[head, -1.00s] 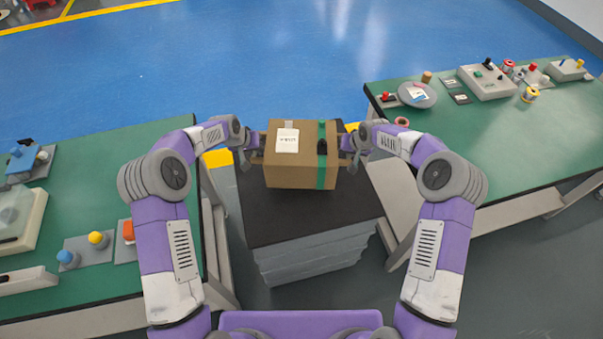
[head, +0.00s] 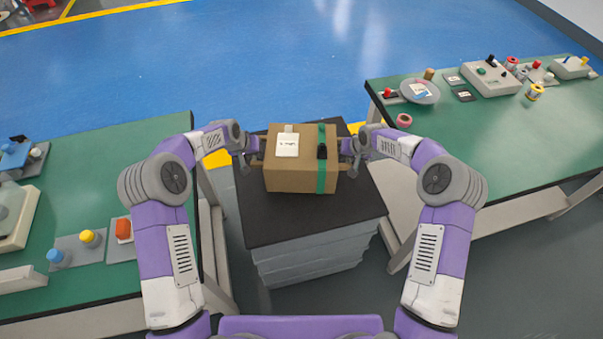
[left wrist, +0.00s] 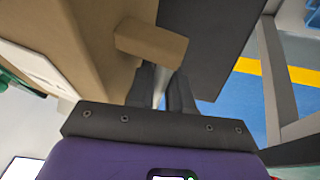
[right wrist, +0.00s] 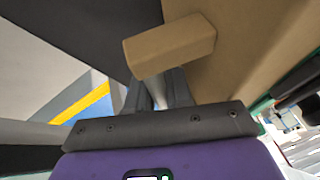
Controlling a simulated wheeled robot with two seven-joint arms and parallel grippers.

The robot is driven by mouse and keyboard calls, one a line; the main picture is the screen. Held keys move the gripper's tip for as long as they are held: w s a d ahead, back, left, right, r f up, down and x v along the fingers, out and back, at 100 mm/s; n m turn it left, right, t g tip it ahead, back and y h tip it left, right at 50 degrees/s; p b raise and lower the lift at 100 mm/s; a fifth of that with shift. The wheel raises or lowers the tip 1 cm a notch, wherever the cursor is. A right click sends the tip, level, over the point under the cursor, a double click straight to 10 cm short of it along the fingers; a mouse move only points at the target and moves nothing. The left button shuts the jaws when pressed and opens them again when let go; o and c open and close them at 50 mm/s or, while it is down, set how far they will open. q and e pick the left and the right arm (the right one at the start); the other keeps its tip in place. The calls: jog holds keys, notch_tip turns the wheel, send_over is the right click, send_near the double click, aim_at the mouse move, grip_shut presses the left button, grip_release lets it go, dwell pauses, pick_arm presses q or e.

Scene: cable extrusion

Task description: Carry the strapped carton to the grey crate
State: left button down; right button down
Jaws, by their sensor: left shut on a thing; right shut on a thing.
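The strapped carton (head: 285,178) is a brown box with a green strap, a white label and a small black buckle. It is level, between my two grippers, over the black top of a grey ribbed block (head: 310,262) that I take to be the grey crate. I cannot tell whether it touches that top. My left gripper (head: 256,160) is shut on the carton's left handle, a brown block in the left wrist view (left wrist: 150,43). My right gripper (head: 347,160) is shut on the right handle, seen in the right wrist view (right wrist: 170,46).
A green table (head: 110,165) stands at the left with blue, yellow and orange parts. Another green table (head: 500,160) stands at the right with a grey disc (head: 419,91), spools and devices. The black top is bare in front of the carton. Blue floor lies open behind.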

pick_arm(q)
jog(key=shift+f+b, duration=0.35)
jog(key=shift+f, duration=0.05)
pick_arm(e)
jog(key=shift+f, duration=0.45)
pick_arm(q)
jog(key=c, duration=1.4)
grip_release()
jog(key=shift+f, duration=0.1)
pick_arm(e)
jog(key=c, duration=1.4)
grip_release()
pick_arm(q)
jog(key=o, duration=0.4)
jog(key=shift+c, duration=0.2)
pick_arm(e)
jog(key=o, duration=0.4)
pick_arm(q)
jog(key=shift+o, duration=0.5)
